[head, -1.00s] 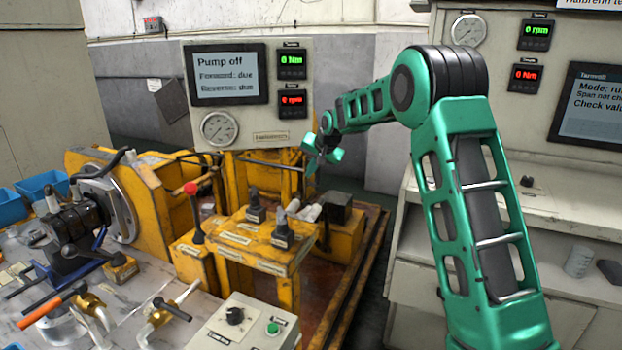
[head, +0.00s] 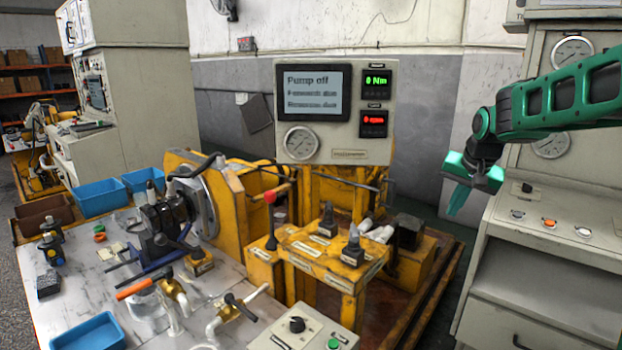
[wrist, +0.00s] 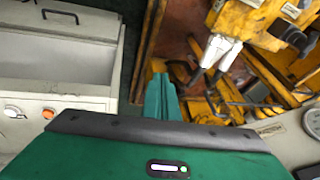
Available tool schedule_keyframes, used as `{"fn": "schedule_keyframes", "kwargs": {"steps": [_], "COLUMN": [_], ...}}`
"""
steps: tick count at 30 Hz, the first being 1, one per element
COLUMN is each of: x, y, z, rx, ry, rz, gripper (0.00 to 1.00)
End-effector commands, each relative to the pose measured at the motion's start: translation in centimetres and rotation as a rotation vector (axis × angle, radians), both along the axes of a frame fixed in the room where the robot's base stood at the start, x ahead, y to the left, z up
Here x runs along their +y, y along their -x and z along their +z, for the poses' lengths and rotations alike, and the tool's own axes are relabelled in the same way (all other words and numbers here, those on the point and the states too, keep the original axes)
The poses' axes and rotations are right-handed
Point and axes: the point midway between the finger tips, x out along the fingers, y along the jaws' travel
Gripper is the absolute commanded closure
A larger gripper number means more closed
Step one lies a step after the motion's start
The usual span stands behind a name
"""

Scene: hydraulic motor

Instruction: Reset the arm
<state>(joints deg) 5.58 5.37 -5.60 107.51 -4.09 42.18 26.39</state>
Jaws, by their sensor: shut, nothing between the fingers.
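My green arm reaches in from the right edge of the head view. My gripper (head: 458,200) hangs at its end, fingers pointing down, in front of the gap between the yellow test stand and the grey console. In the wrist view my gripper (wrist: 161,95) shows its green fingers together, with nothing between them. They are apart from everything around them. The yellow test stand (head: 330,278) is left of my gripper, with a red-knobbed lever (head: 270,197) and black levers on top. The panel screen (head: 313,92) above it reads "Pump off".
The grey console (head: 545,240) with buttons stands close at the right. A workbench (head: 100,290) at the left holds the dark hydraulic motor (head: 160,220), brass valves and blue bins (head: 98,197). A control box (head: 305,335) is at the front. Open air surrounds the gripper.

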Motion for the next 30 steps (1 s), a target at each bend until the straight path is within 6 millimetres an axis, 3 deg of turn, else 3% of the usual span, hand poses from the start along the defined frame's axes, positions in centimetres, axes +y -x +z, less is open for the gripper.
{"fn": "schedule_keyframes", "kwargs": {"steps": [1,9,15,18,21,24,30], "x": [-1.0,-4.0,-3.7,-3.1,-2.6,-2.2,-2.1], "y": [3.2,20.1,31.9,36.4,39.3,40.8,41.3], "z": [0.0,-2.6,-5.6,-7.1,-8.1,-8.7,-8.9], "rx": [0.028,0.207,0.330,0.376,0.406,0.423,0.428], "ry": [0.010,0.032,0.005,-0.014,-0.030,-0.039,-0.042], "rz": [-0.006,-0.009,0.009,0.022,0.031,0.037,0.039], "gripper": [1.00,1.00,1.00,1.00,1.00,1.00,1.00]}}
